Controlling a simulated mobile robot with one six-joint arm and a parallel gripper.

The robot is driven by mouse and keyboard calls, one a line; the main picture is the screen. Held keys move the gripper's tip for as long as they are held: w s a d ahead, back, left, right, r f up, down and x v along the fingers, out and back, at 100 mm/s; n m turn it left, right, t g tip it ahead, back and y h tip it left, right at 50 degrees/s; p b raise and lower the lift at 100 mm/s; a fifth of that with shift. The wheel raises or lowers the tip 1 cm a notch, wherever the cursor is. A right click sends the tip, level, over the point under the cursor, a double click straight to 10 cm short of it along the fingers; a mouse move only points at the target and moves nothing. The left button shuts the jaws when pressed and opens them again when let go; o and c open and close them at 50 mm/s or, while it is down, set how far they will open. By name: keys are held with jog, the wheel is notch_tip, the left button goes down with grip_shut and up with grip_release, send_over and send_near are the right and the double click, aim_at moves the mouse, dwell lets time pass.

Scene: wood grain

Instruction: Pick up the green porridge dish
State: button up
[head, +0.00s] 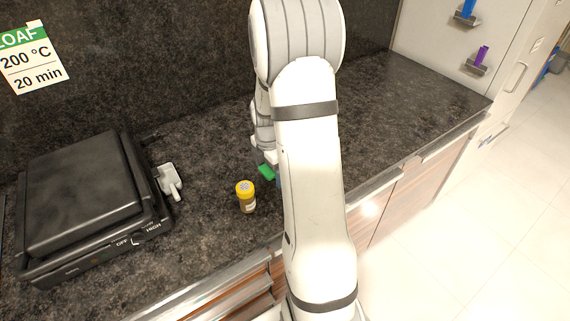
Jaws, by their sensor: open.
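The green porridge dish (265,171) shows as a small green patch on the dark stone counter, just left of my arm. The rest of it is hidden behind my arm, so its full shape cannot be seen. My gripper (273,165) is open and lies right at the dish, mostly hidden by my own forearm. I cannot tell whether its fingers touch the dish or stand around it.
A yellow-capped jar (246,197) stands close in front of the dish. A black contact grill (85,195) sits at the left, with a white object (170,181) beside it. The counter (400,105) is clear at the back right; its front edge drops to cabinets.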

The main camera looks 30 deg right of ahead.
jog(key=shift+f, duration=0.8)
jog(key=shift+c, duration=0.2)
jog(key=c, duration=1.3)
